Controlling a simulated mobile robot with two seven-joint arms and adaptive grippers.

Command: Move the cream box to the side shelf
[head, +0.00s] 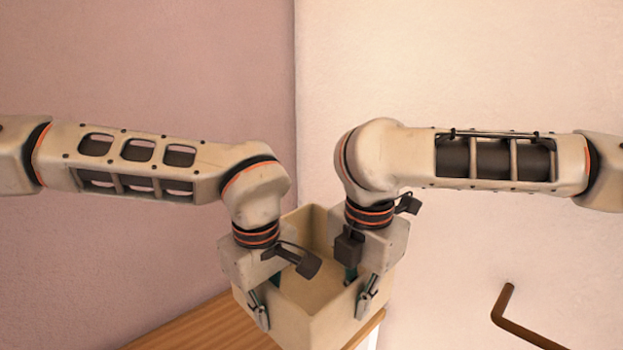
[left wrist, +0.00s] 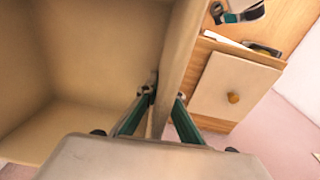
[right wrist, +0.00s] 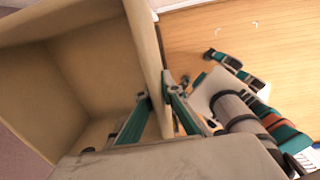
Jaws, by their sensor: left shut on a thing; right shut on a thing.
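The cream box (head: 335,325) is open-topped and empty in the part I see, low in the middle of the head view. My left gripper (head: 262,303) is shut on its left wall, one finger inside and one outside. My right gripper (head: 360,293) is shut on the opposite wall in the same way. The box wall shows between the fingers in the left wrist view (left wrist: 180,55) and in the right wrist view (right wrist: 145,40). The box's underside is hidden, so I cannot tell whether it touches anything below.
A wooden top (head: 205,328) shows below and left of the box. The left wrist view shows a wooden unit with a pale drawer front (left wrist: 232,88) and round knob. A brown bar (head: 520,325) sticks out from the right wall. Walls close off the back.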

